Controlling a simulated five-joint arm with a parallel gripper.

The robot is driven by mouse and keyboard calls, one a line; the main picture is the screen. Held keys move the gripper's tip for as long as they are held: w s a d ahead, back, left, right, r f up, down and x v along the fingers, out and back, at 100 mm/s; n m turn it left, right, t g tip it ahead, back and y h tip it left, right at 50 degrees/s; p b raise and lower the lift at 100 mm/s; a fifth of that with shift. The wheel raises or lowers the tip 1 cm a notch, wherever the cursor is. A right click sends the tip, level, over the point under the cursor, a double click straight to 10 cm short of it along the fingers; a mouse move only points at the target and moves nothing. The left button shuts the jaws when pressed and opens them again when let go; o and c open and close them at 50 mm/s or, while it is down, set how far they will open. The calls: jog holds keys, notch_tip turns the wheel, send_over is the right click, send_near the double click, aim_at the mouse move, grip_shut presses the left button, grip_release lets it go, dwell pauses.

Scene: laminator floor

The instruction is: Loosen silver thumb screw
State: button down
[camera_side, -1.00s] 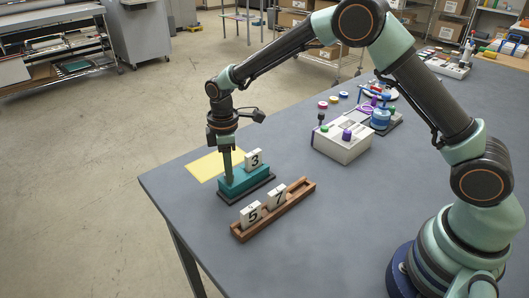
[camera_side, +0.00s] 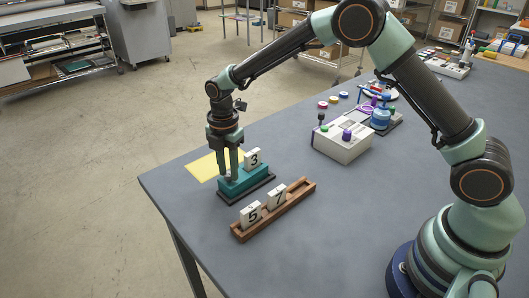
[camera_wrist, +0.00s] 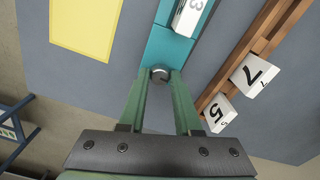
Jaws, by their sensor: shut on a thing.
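The silver thumb screw (camera_wrist: 159,74) shows as a small round metal head at the near end of the teal block (camera_wrist: 168,48) in the wrist view. My gripper (camera_wrist: 160,76) has its two green fingers closed on the screw's sides. In the side view my gripper (camera_side: 229,178) points straight down at the left end of the teal block (camera_side: 246,181), which stands on a dark base. A white tile marked 3 (camera_side: 254,157) stands upright in the block. The fingers partly hide the screw in the side view.
A wooden rack (camera_side: 290,207) holding tiles marked 5 (camera_side: 250,215) and 7 (camera_side: 278,196) lies in front of the block. A yellow sheet (camera_side: 203,168) lies behind. A white box with knobs (camera_side: 342,145) stands to the right. The table's left corner is near.

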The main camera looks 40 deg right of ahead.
aim_at(229, 173)
jog(key=shift+n, duration=0.5)
jog(key=c, duration=0.6)
grip_release()
notch_tip(229, 173, up, 12)
jog(key=shift+r, duration=0.1)
